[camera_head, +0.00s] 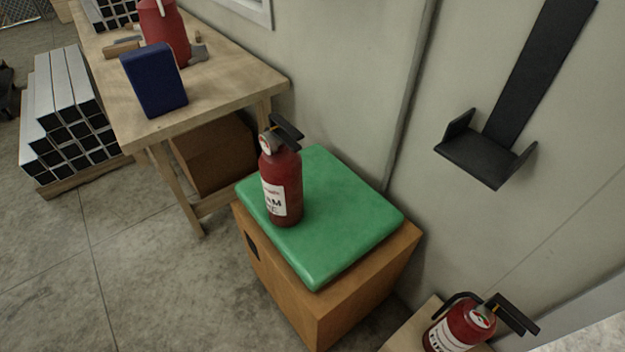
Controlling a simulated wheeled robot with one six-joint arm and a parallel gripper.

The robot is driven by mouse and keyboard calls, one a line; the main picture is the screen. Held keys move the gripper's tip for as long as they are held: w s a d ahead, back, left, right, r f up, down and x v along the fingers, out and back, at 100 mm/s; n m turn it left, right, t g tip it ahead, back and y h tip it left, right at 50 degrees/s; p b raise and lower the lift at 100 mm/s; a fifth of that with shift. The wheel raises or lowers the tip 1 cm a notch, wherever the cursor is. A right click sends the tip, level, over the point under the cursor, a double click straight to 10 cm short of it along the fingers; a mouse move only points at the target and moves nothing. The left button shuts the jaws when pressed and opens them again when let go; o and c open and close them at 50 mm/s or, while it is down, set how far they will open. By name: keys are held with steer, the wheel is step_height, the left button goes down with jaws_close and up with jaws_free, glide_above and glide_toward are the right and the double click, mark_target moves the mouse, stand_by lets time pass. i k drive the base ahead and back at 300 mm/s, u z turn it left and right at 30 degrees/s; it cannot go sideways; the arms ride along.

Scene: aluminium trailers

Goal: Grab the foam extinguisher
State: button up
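A red extinguisher (281,186) stands upright on a green pad (345,220) on top of a wooden box (345,301). Its white label is partly turned away and reads something ending in "AM". It has a black handle and a round gauge at the top. A second red extinguisher (460,329) stands at the lower right, cut off by the bottom edge, with a white label only partly readable. My gripper is not in view.
A wooden table (225,88) at the upper left bears a blue block (154,79), a red container (166,35) and a hammer. Metal tubes (65,115) are stacked on the floor. A black wall bracket (487,158) is empty at the upper right. The floor at lower left is clear.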

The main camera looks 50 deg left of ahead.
mark_target(280, 167)
steer(key=u, duration=1.85)
steer(key=k, duration=1.15)
steer(key=u, duration=0.65)
steer(key=i, duration=1.3)
steer(key=z, duration=0.9)
steer(key=i, duration=0.4)
steer(key=z, duration=0.5)
